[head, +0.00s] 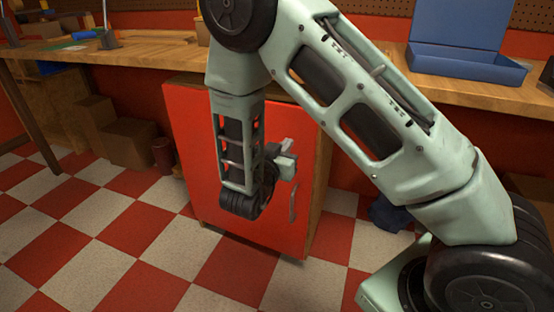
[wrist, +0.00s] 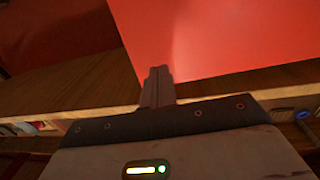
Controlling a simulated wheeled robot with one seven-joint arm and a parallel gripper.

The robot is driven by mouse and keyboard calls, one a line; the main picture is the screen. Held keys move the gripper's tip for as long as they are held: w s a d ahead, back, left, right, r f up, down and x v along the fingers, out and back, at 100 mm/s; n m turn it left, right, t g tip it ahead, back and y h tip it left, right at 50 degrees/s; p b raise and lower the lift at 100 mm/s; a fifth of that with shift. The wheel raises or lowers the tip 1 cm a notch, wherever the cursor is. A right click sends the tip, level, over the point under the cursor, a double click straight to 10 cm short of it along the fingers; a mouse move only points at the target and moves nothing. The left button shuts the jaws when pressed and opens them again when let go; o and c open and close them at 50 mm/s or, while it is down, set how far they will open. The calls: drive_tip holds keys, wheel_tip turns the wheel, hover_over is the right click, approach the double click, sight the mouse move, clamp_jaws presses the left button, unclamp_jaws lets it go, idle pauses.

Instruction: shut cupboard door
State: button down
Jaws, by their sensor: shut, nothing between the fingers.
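The red cupboard door (head: 190,150) faces me under the workbench, with a grey vertical handle (head: 293,203) near its right edge. It appears to lie close against the wooden cupboard body (head: 322,170); I cannot tell whether a small gap is left. My gripper (head: 285,150) is in front of the door's upper right part, above the handle. My forearm hides part of the door's middle. In the wrist view my gripper's fingers (wrist: 158,75) are together and empty, against the red door panel (wrist: 230,35). I cannot tell whether they touch it.
The wooden workbench (head: 455,88) runs above the cupboard, with an open blue box (head: 460,65) on its right. Cardboard boxes (head: 130,143) and a dark red bin (head: 162,155) stand left of the cupboard. The checkered floor (head: 110,230) in front is clear.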

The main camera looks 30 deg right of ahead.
sight(298, 131)
drive_tip(key=b+x, duration=0.1)
drive_tip(key=x, duration=0.4)
drive_tip(key=shift+w+d, duration=0.25)
drive_tip(key=shift+d, duration=0.05)
